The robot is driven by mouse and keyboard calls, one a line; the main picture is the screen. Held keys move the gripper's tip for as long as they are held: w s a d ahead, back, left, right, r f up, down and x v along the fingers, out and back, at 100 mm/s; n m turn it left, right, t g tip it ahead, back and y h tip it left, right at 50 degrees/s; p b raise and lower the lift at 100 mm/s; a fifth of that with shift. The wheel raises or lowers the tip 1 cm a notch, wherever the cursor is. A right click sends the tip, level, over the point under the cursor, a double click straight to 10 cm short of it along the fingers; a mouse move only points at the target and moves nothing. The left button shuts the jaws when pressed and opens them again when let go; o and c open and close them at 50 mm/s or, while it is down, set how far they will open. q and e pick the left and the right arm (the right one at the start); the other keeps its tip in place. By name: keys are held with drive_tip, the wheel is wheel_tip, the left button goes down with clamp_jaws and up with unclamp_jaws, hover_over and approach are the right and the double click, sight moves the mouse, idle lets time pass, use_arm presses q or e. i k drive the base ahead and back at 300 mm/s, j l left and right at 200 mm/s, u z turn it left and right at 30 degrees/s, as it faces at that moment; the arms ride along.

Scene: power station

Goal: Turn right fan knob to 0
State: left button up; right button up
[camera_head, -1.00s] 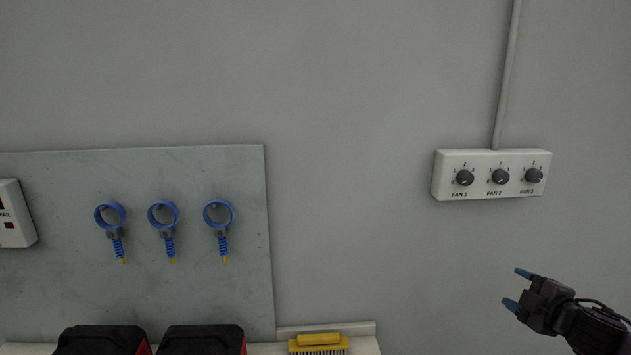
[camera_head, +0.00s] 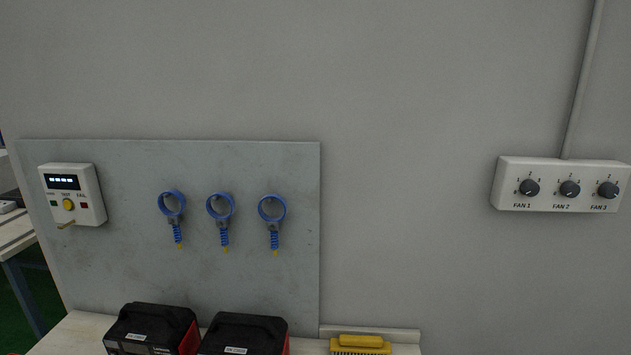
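A white fan control box (camera_head: 507,187) is fixed to the wall at the right of the head view. It carries three dark round knobs in a row. The FAN 1 knob (camera_head: 529,187) is on the left and the FAN 2 knob (camera_head: 569,189) in the middle. The FAN 3 knob (camera_head: 608,190) is the rightmost. Small numbers stand around each knob, but they are too small to read surely, and so are the exact pointer settings. Neither of my grippers shows in the view now.
A grey panel (camera_head: 120,270) holds several blue ring tools (camera_head: 221,206) and a white tester box (camera_head: 75,195). Below, two black-and-red cases (camera_head: 150,322) and a yellow brush (camera_head: 360,342) sit on a bench. A conduit (camera_head: 581,80) rises from the fan box. The wall between is bare.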

sight(607, 191)
drive_tip(key=z, duration=1.3)
